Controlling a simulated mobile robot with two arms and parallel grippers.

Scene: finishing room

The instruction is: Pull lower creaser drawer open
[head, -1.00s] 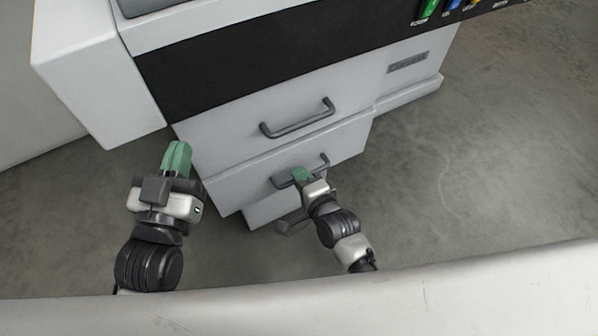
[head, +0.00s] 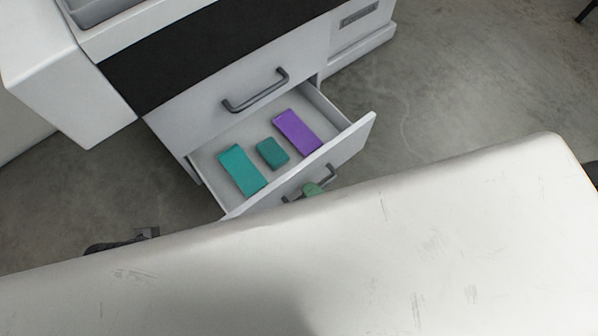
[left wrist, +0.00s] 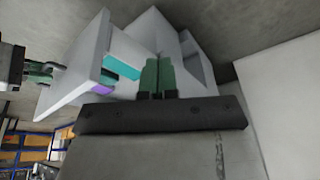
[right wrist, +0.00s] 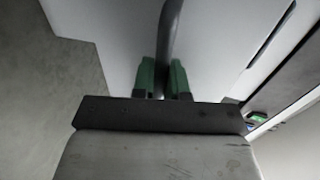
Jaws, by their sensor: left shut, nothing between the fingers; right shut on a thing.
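The creaser drawer (head: 350,138) below the upper drawer (head: 236,86) stands well open, its inside in view. Its dark bar handle (head: 331,174) is on the front panel. My right gripper (head: 313,189) is shut on this handle; the right wrist view shows the green fingers (right wrist: 162,78) on either side of the bar (right wrist: 169,35). In the head view my body hides most of the right arm. My left gripper (left wrist: 157,76) is shut and empty in the left wrist view, with the open drawer beyond it. Its fingers do not show in the head view.
The drawer holds a teal block (head: 241,170), a smaller dark teal block (head: 272,153) and a purple block (head: 297,131). The upper drawer is closed. A white cabinet part (head: 75,95) juts out at the left. Grey floor (head: 450,100) is clear at the right.

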